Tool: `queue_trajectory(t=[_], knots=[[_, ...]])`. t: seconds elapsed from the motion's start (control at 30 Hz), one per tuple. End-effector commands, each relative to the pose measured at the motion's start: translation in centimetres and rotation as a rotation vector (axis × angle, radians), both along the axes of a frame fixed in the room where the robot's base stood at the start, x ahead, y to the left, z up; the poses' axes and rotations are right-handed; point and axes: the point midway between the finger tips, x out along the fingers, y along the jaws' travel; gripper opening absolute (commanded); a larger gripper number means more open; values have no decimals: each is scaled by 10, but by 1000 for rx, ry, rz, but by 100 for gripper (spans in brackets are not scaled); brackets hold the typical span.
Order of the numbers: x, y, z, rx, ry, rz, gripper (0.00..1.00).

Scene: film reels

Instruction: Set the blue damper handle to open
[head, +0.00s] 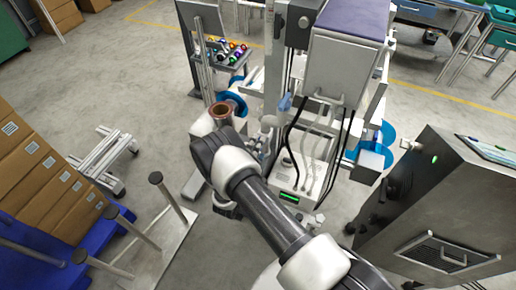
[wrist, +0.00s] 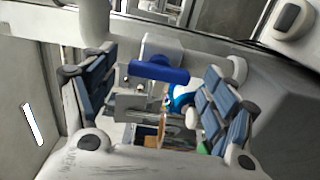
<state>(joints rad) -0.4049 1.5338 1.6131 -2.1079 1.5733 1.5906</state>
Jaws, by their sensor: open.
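A blue handle (wrist: 160,72), a short bar lying nearly level in the picture, shows in the wrist view on a grey block-shaped mount. It looks like the damper handle. My gripper (wrist: 160,92) is open, with its blue-padded fingers to the left and right of the handle in the picture. Neither finger visibly touches it, and I cannot tell how far ahead of the fingertips it is. In the head view a small light-blue part (head: 285,102) shows on the machine, but I cannot tell whether it is the same handle. My gripper's fingers are not clear there.
A grey machine with a box-shaped housing (head: 340,65) stands ahead, with hoses and blue reels (head: 381,141). A dark metal cabinet (head: 440,215) is at right. Cardboard boxes (head: 45,180) and a post rack (head: 150,250) are at left.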

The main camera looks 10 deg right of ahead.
Motion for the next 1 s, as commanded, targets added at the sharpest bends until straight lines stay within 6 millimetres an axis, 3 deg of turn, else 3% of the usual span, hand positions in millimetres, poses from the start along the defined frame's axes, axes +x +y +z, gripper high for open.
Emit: queue_trajectory(t=[0.6, 1.0], knots=[[-87, 65, 0, -1, 1, 4, 78], [-95, 69, 0, 0, 0, 0, 78]])
